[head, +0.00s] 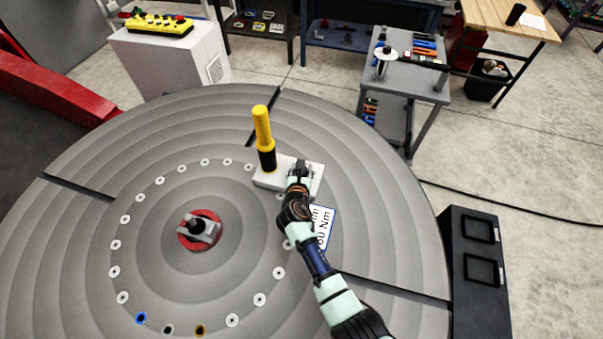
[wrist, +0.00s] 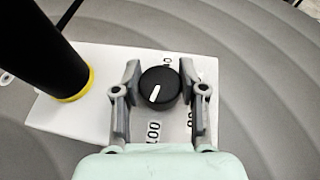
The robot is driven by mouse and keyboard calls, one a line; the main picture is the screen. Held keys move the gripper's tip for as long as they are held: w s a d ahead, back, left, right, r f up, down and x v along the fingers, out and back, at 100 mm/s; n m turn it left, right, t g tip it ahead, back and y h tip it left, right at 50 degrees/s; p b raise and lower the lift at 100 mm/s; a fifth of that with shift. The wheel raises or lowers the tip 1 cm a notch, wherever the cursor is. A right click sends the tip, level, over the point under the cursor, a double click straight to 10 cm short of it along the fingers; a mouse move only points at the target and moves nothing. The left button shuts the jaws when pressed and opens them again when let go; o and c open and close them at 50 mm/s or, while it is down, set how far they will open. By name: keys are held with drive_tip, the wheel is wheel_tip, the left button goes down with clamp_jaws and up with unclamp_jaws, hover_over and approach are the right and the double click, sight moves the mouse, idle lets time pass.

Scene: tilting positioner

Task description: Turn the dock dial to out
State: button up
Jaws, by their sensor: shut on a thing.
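The dock is a pale block (head: 268,181) lying on the round grey table; it also shows in the wrist view (wrist: 70,118). Its dial (wrist: 160,87) is a round black knob with a white pointer mark. The mark points down and slightly left in the wrist view, towards a printed label that looks like 100. Other labels beside the dial are partly covered by the fingers. My gripper (head: 301,166) is over the right part of the dock. In the wrist view its fingers (wrist: 160,92) are shut on the dial, one on each side. The gripper hides the dial in the head view.
A tool with a yellow and black handle (head: 264,138) stands upright at the dock's left end, close to my gripper. A white card with Nm text (head: 323,228) lies by my arm. A red-based clamp (head: 199,230) sits mid-table. The table's left side is mostly clear.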

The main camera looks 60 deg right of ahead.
drive_tip(key=m+g+b, duration=0.1)
drive_tip(key=g, duration=0.1)
drive_tip(key=m+g+h+b, duration=0.1)
drive_tip(key=m+g+b, duration=0.1)
drive_tip(key=shift+w+f+m, duration=0.15)
drive_tip(key=shift+f+m, duration=0.05)
drive_tip(key=shift+m, duration=0.1)
drive_tip(key=m+g+b, duration=0.2)
drive_tip(key=g+b, duration=0.1)
drive_tip(key=shift+m, duration=0.3)
drive_tip(key=m+g+y+b, duration=0.1)
drive_tip(key=m+g+b, duration=0.1)
drive_tip(key=b, duration=0.1)
drive_tip(key=shift+f+b, duration=0.1)
drive_tip(key=shift+b, duration=0.25)
drive_tip(key=shift+m+g+y+b, duration=0.4)
drive_tip(key=shift+m+g+b, duration=0.3)
drive_tip(key=shift+g+b, duration=0.45)
drive_tip(key=shift+r, duration=0.2)
drive_tip(key=o, duration=1.2)
drive_tip(key=shift+c, duration=0.2)
drive_tip(key=shift+r, duration=0.1)
